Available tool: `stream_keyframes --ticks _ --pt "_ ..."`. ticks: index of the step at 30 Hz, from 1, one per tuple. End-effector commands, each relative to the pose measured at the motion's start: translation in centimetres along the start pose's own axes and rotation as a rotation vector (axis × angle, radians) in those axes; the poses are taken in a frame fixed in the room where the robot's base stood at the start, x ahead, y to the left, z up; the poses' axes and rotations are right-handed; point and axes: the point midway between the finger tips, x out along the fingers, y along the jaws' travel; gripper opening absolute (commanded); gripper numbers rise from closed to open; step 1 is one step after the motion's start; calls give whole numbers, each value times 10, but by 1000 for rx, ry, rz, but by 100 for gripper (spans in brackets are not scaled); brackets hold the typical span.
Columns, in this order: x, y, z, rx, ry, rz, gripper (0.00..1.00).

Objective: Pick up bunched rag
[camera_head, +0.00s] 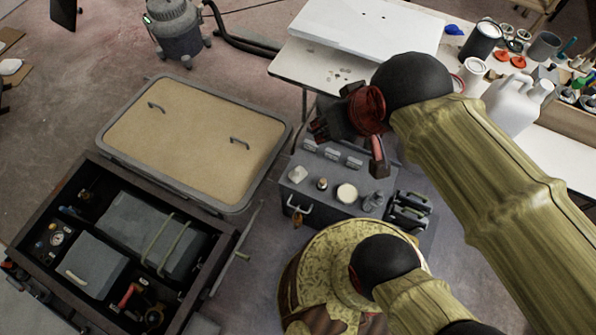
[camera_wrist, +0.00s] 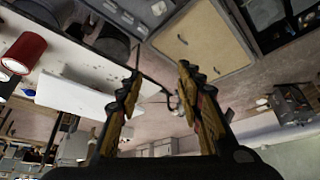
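A small pale crumpled lump (camera_head: 298,174), which looks like the bunched rag, lies on the left part of the grey chest top (camera_head: 325,196). A small blue lump (camera_head: 453,29) lies on the white bench at the back right; I cannot tell if it is cloth. My gripper (camera_head: 347,143) hangs over the back part of the chest, up and to the right of the pale lump and apart from it. In the wrist view my gripper (camera_wrist: 160,72) has its two fingers spread with nothing between them. I cannot make out the rag in the wrist view.
A small bottle (camera_head: 322,184), a round pale-topped tin (camera_head: 347,193) and a jar (camera_head: 373,201) share the chest top. A white panel (camera_head: 365,25) lies on the bench behind. A tan hatch panel (camera_head: 190,140) and an open dark equipment bay (camera_head: 120,250) are left.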

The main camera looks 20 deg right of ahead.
Motion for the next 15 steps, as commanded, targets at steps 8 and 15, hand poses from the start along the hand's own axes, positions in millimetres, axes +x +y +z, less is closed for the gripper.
stream_keyframes --ticks 8,15 --pt "0 0 0 0 0 0 37" --pt "9 0 1 0 -47 0 49"
